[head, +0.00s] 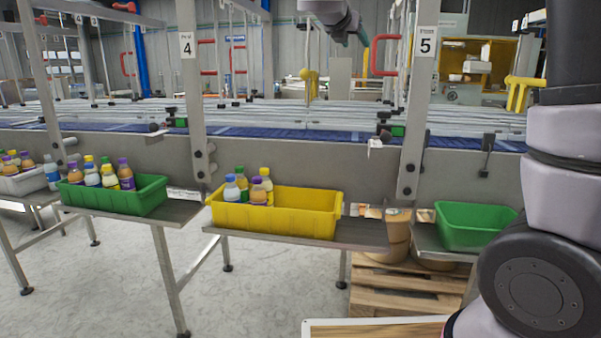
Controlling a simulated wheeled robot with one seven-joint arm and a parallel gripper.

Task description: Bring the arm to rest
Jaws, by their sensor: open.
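My arm (570,170) rises along the right edge and leaves the frame at the top. What looks like its far end, with my gripper (350,36), hangs at the top middle, in front of the background frames. It is small and dark here, and its fingers are hard to make out. My gripper is open, and I see nothing held in it. It is high above the conveyor and apart from the bins.
A yellow bin (290,222) and a green bin (140,198) hold several bottles on metal shelves. An empty-looking green bin (465,238) stands near my arm. The conveyor (280,132) runs behind posts 4 and 5. A wooden pallet (390,290) lies below.

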